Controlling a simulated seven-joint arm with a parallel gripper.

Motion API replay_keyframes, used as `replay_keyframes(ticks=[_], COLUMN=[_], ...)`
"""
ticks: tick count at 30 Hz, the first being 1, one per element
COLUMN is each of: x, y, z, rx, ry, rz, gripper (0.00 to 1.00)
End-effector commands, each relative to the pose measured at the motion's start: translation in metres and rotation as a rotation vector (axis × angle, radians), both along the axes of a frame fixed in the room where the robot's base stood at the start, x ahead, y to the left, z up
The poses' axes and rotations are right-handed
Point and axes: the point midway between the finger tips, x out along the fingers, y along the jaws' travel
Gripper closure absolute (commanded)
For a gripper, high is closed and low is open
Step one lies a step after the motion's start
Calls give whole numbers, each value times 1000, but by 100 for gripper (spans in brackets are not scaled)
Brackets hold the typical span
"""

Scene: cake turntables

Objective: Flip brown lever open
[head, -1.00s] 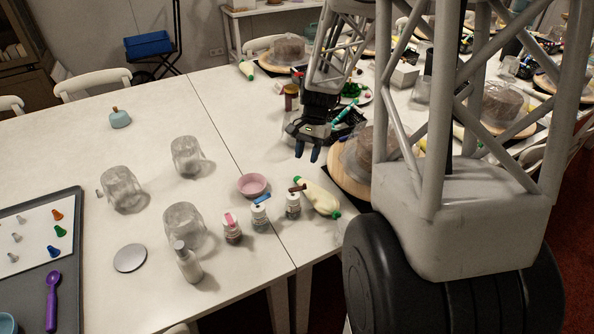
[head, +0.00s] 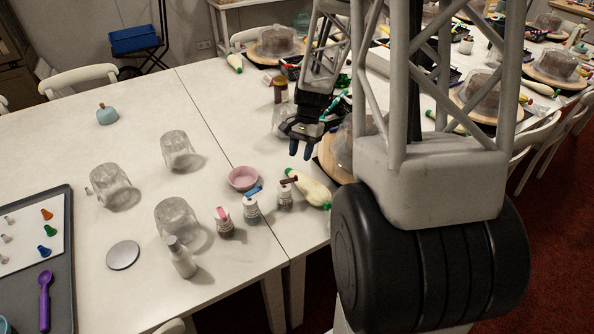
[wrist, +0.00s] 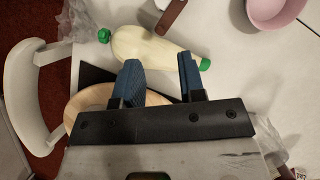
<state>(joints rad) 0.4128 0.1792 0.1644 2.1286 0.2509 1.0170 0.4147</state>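The brown lever (head: 289,180) sits on top of a small white bottle (head: 285,197), at the right end of a row of three. In the wrist view the brown lever (wrist: 171,16) shows at the top edge, beyond my fingertips, and most of its bottle is out of frame. My gripper (head: 301,150) points down, above and behind the brown-lever bottle in the head view. In the wrist view my gripper (wrist: 161,68) has its two blue fingers apart, with nothing held between them. No contact with the lever shows.
A cream bottle with green ends (head: 312,190) lies right beside the lever bottle. Blue-lever (head: 251,209) and red-lever (head: 225,222) bottles stand to its left. A pink bowl (head: 243,179) sits behind. A wooden turntable (head: 328,160) is close on the right.

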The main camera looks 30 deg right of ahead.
Motion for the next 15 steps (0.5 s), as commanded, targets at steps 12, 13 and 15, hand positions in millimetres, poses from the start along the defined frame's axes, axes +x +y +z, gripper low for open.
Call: replay_keyframes(ticks=[12,13,15], x=[-10,-10,-12], y=[16,17,18], z=[-45,-47,-52], rx=[1,1,1], ry=[1,1,1], rz=[1,1,1], gripper=[63,63,63])
